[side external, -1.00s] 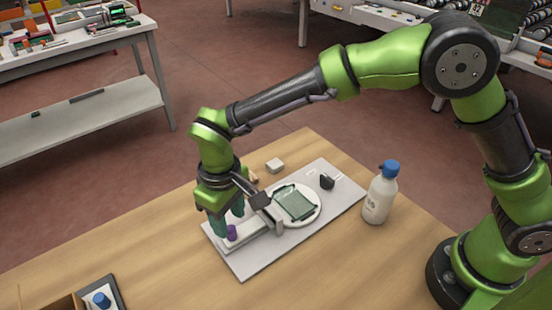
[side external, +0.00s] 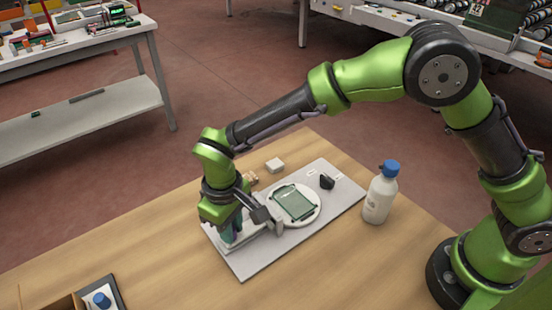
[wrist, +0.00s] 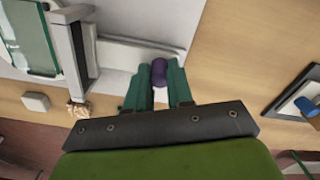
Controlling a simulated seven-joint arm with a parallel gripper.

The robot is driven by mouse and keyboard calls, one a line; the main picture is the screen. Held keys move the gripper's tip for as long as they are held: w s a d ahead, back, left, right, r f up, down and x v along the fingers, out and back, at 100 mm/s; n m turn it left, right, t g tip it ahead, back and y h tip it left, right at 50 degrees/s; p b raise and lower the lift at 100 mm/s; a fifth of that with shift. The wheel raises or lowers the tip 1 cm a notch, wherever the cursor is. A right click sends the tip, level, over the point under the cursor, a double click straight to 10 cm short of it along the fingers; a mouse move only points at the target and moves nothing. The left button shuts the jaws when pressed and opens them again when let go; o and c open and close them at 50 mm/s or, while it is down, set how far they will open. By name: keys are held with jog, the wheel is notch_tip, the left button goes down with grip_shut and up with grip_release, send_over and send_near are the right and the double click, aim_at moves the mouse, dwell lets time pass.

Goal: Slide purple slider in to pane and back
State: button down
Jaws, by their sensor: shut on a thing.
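The purple slider (wrist: 158,72) is a small purple knob at the end of a pale rail (wrist: 130,52) in the wrist view. My gripper (side external: 229,236) is down at the left end of the base plate; in the wrist view its two green fingers (wrist: 158,84) are on either side of the knob. It is shut on the knob. In the side view the fingers hide the knob. The glass pane (side external: 293,202) lies on a round white disc (side external: 313,215) to the right of the rail. A grey block (side external: 273,224) stands between rail and pane.
A white bottle with a blue cap (side external: 380,195) stands right of the base plate (side external: 343,193). A small white block (side external: 275,165) and some tan pieces (side external: 250,178) lie behind it. A dark tray (side external: 103,295) is at the front left. The wooden table is clear between.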

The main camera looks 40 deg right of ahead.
aim_at(251, 226)
jog(key=shift+d, duration=2.45)
jog(key=c, duration=1)
grip_release()
jog(key=shift+a+r, duration=0.1)
jog(key=shift+r, duration=0.2)
notch_tip(251, 226, up, 16)
jog(key=shift+r, duration=0.2)
